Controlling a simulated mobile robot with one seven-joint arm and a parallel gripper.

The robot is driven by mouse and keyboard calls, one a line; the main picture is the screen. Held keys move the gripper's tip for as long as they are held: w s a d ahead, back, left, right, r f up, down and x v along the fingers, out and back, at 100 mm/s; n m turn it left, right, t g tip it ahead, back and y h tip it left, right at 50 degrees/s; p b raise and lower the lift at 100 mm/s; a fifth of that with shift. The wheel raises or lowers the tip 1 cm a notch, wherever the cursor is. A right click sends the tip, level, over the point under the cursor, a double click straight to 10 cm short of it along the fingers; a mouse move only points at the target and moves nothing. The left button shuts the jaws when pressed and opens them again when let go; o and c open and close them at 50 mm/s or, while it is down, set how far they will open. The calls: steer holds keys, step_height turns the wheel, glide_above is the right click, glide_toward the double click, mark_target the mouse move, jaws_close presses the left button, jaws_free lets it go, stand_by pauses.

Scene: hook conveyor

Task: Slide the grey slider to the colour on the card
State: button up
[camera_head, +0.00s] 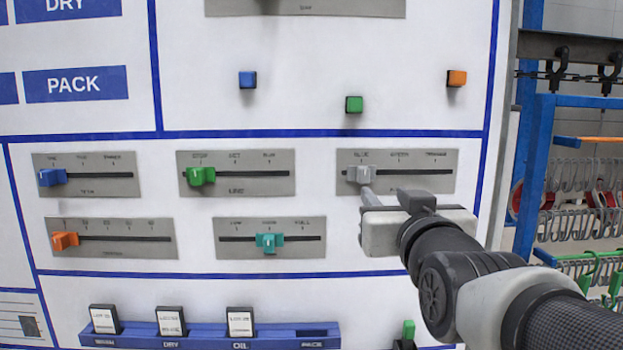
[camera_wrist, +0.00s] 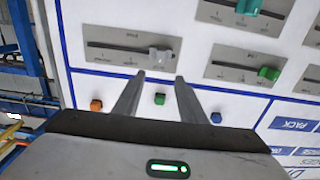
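The grey slider (camera_head: 359,174) sits at the left end of its slot, under a label that seems to read BLUE, on a grey plate (camera_head: 430,184). Further labels stand at the middle and right of the slot. In the wrist view, turned over, the grey slider (camera_wrist: 160,53) is just beyond my fingertips. My gripper (camera_wrist: 159,77) is open, its two fingers apart with nothing between them. In the head view my gripper (camera_head: 367,197) is just below the slider, and contact cannot be told. I cannot make out which card shows the colour.
Other sliders flank it: green (camera_head: 201,176), teal (camera_head: 269,242), blue (camera_head: 52,177) and orange (camera_head: 65,240). Blue (camera_head: 247,80), green (camera_head: 354,104) and orange (camera_head: 456,78) blocks stick out above. A blue rack (camera_head: 270,337) holds white cards below. Hooks hang at the right.

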mark_target(365, 176)
steer(key=w, duration=1.5)
steer(key=shift+w+f+p, duration=0.1)
steer(key=shift+p, duration=0.2)
steer(key=shift+c, duration=0.5)
jaws_close()
